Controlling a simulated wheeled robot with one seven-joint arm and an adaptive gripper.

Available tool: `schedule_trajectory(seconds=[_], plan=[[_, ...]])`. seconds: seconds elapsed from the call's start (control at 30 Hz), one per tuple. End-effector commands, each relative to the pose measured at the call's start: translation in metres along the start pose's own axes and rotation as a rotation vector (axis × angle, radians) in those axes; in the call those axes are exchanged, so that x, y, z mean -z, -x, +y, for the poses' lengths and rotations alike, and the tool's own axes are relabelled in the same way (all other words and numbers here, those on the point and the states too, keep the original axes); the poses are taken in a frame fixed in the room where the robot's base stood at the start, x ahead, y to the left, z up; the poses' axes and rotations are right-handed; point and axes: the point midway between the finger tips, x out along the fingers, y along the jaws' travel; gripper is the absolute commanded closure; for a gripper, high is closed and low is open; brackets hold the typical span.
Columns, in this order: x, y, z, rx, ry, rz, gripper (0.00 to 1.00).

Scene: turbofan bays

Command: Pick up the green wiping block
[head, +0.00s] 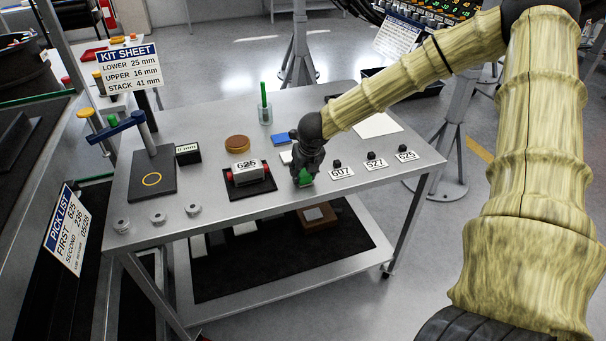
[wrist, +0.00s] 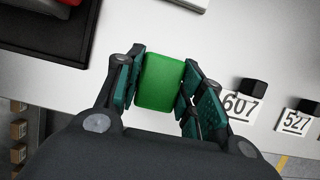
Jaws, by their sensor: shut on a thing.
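The green wiping block (wrist: 160,82) sits between the two finger pads of my gripper (wrist: 162,90) in the wrist view, with the pads against its left and right sides. My gripper is shut on it. In the head view, my gripper (head: 305,172) is low over the front part of the table, and only a small part of the green block (head: 305,177) shows below the fingers. I cannot tell whether the block touches the tabletop.
The grey table (head: 215,206) carries a black tray (head: 250,190) with a part marked 625 left of my gripper. Number cards 607 (head: 342,174), 527 (head: 377,164) and 525 (head: 406,156), with small black pieces, stand to the right. A blue block (head: 281,139) lies behind.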

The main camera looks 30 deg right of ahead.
Motion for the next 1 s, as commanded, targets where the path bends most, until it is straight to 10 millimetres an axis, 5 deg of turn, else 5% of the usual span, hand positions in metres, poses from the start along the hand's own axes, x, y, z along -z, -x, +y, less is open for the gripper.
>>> schedule_trajectory(seconds=[0.37,1.0], plan=[[-0.019,0.042,0.0,-0.001,-0.002,-0.005,0.89],[-0.073,0.175,0.0,-0.001,-0.001,-0.005,0.89]])
